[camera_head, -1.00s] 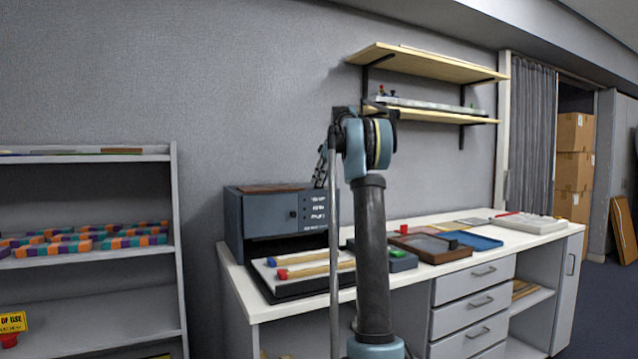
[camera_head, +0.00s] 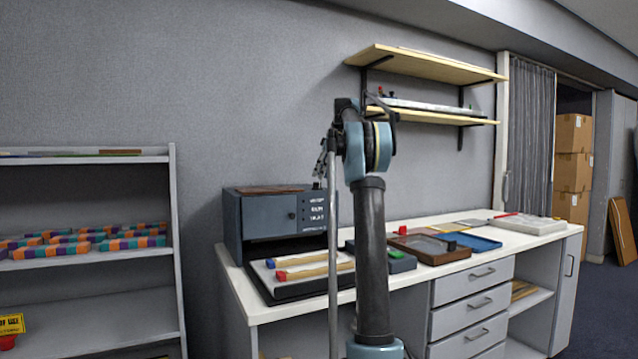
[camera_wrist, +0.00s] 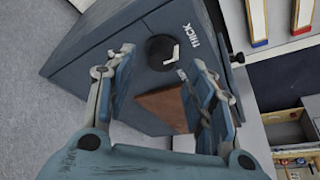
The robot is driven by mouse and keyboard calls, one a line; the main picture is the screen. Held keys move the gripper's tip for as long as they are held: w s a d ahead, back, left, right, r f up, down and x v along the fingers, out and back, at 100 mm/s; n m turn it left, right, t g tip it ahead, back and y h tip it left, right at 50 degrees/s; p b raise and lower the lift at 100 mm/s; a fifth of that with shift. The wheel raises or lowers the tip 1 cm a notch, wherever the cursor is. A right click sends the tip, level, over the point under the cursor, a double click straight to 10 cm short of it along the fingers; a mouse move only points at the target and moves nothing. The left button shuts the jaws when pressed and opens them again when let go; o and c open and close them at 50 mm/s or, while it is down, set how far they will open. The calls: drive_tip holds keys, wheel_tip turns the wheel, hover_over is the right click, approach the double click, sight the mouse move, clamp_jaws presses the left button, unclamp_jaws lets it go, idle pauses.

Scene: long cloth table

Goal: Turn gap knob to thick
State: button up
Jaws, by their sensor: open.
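The blue-grey machine (camera_head: 262,222) stands at the left end of the table, and its box fills the middle of the wrist view (camera_wrist: 85,55). A round black knob (camera_wrist: 160,50) sits on one of its faces. A white mark shows at the knob's right edge, close to the printed word THICK (camera_wrist: 193,36). My gripper (camera_wrist: 157,63) is open, with one finger on each side of the knob in the picture; I cannot tell whether either touches it. In the head view my gripper (camera_head: 318,178) is above the machine's right end, small and partly hidden by my arm.
A brown board (camera_wrist: 165,108) lies on the machine. Wall shelves (camera_head: 425,62) hang above.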

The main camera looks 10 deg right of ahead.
drive_tip(key=v, duration=0.8)
drive_tip(key=shift+d, duration=0.1)
drive_tip(key=s+a+f+m+h, duration=0.1)
drive_tip(key=s+a+f+m, duration=0.1)
drive_tip(key=s+f, duration=0.5)
drive_tip(key=s+a+f+m, duration=0.1)
drive_tip(key=s+f+m, duration=0.15)
drive_tip(key=s, duration=0.85)
drive_tip(key=s+a+f+m+h, duration=0.1)
drive_tip(key=s+a+f+m, duration=0.1)
drive_tip(key=s+f, duration=0.55)
drive_tip(key=s+f+m+h, duration=0.1)
drive_tip(key=s+f+m, duration=0.2)
drive_tip(key=s+f, duration=1.1)
drive_tip(key=s+f+m+h, duration=0.1)
drive_tip(key=s+f+m, duration=0.2)
drive_tip(key=s+f, duration=1.2)
wheel_tip(320, 180, down, 5)
drive_tip(key=shift+d+r, duration=0.1)
drive_tip(key=shift+d, duration=0.25)
